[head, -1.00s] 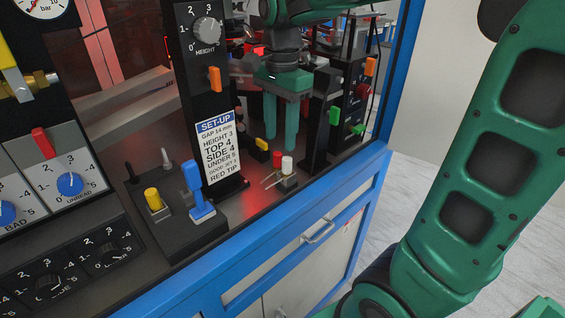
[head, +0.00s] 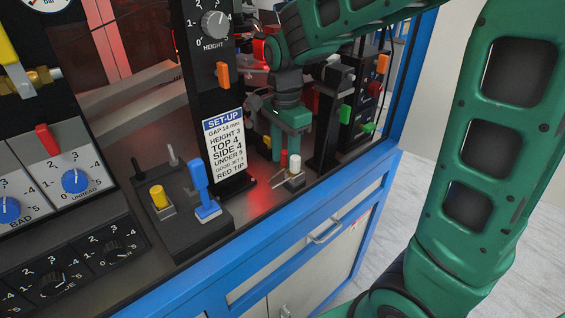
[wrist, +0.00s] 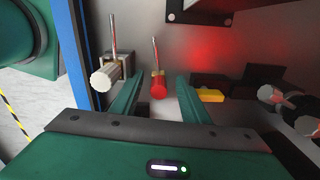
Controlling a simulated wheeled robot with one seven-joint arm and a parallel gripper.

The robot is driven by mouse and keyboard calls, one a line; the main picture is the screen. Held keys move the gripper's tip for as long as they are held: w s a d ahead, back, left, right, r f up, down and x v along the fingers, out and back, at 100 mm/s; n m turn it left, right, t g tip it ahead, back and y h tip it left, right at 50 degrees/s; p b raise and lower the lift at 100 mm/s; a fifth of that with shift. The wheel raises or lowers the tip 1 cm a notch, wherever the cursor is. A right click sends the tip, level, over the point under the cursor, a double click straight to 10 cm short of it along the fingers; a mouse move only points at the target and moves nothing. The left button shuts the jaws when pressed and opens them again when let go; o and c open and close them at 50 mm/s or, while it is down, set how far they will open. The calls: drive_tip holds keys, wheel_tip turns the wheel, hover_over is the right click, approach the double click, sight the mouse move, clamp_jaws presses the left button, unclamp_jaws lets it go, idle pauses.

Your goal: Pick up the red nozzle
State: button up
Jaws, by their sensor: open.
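The red nozzle (wrist: 158,88) has a red cap, a brass-coloured collar and a thin tube. In the wrist view it stands between the two fingers of my gripper (wrist: 157,82), which is open and empty. I cannot tell how far below the fingertips it is. In the head view the red nozzle (head: 284,158) shows small in front of my gripper (head: 290,147), beside a white-capped nozzle (head: 295,163). The white-capped nozzle also shows in the wrist view (wrist: 104,80), just outside the left finger.
A yellow part (wrist: 210,95) lies right of the right finger, with dark blocks behind it. A black post with a set-up card (head: 223,145) stands left of the nozzles. The machine's blue frame (head: 335,190) runs along the front edge.

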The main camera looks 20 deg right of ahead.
drive_tip(key=shift+f, duration=0.2)
clamp_jaws()
drive_tip(key=shift+r, duration=0.15)
